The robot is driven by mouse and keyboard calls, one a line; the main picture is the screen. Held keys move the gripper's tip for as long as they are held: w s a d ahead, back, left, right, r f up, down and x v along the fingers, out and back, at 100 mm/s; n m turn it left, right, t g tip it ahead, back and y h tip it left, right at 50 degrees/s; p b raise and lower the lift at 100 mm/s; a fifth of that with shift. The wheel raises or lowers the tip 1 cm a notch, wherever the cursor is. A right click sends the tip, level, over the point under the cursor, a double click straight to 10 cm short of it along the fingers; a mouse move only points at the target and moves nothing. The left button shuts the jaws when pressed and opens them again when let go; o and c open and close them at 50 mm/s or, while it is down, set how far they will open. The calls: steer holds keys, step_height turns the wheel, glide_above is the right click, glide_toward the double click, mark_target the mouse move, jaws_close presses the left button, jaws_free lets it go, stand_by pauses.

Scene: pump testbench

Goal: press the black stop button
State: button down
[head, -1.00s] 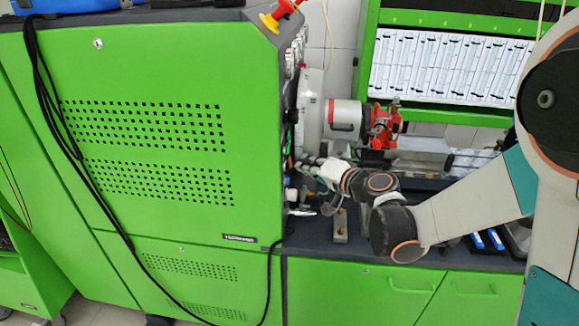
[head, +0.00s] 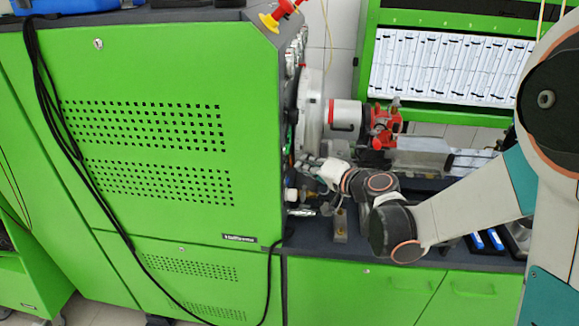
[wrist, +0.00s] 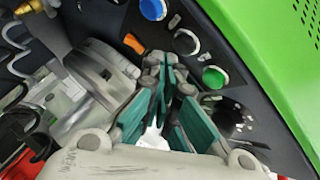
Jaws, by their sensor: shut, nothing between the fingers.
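The black stop button (wrist: 186,42) appears in the wrist view as a dark round button with a pale ring. It sits on the dark panel (wrist: 205,52) between a blue button (wrist: 153,9) and a green button (wrist: 215,77). My gripper (wrist: 166,68) is shut and empty, its tips just below and left of the black button in the picture. I cannot tell whether they touch the panel. In the head view my gripper (head: 303,166) is beside the green machine's right-hand face, and the buttons are hidden there.
The green cabinet (head: 150,60) fills the left of the head view. A red fitting (head: 383,127) and a grey housing stand behind my wrist. A small orange part (wrist: 133,43) lies left of the button. A dark bench top (head: 330,240) lies below my arm.

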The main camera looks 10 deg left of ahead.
steer(key=shift+a, duration=0.95)
stand_by(0.7)
steer(key=shift+d, duration=0.1)
steer(key=shift+d+b, duration=0.35)
steer(key=shift+d, duration=0.6)
steer(key=d, duration=0.4)
steer(key=shift+s+d, duration=0.1)
steer(key=shift+d, duration=0.3)
steer(key=shift+s+r, duration=0.1)
stand_by(0.5)
